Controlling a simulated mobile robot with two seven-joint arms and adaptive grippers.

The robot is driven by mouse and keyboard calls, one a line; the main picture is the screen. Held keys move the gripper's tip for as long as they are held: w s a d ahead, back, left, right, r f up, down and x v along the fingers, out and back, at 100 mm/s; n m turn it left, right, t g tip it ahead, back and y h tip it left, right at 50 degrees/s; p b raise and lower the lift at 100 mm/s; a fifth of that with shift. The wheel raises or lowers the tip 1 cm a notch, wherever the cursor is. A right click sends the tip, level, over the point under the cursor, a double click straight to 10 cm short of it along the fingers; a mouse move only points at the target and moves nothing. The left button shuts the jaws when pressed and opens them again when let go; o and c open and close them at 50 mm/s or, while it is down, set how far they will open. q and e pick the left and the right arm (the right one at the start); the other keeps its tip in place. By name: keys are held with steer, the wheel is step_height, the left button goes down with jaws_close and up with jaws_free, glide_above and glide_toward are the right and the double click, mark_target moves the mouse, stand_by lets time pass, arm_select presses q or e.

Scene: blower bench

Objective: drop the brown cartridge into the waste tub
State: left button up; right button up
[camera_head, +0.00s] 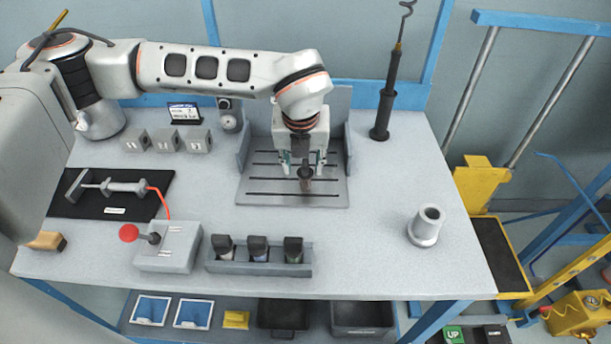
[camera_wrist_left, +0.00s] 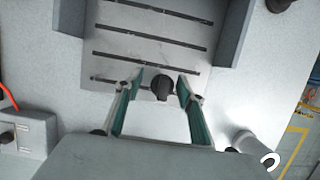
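The brown cartridge (camera_head: 305,182) stands at the slotted grey plate (camera_head: 265,198) in the back middle of the bench. In the left wrist view its dark top (camera_wrist_left: 162,87) shows between the fingertips. My left gripper (camera_head: 304,167) points down over it, open, with a finger on either side. In the left wrist view, the gripper (camera_wrist_left: 158,86) shows gaps between its fingers and the cartridge. A black tub (camera_head: 283,334) and a grey tub (camera_head: 362,333) sit on the shelf below the bench; I cannot tell which is the waste tub. My right gripper is out of view.
A rack (camera_head: 260,268) with several small cartridges and a box with a red knob (camera_head: 129,233) stand at the front. A grey cylinder (camera_head: 427,226) stands at the right. Low walls flank the plate. A black post (camera_head: 386,100) rises behind.

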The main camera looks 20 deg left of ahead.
mark_target(306, 173)
arm_select(q)
steer(key=x, duration=0.4)
steer(key=shift+w+d+f, duration=0.1)
steer(key=shift+d+f, duration=0.2)
steer(key=shift+f, duration=0.05)
steer(key=shift+r, duration=0.1)
jaws_close()
steer(key=shift+r, duration=0.1)
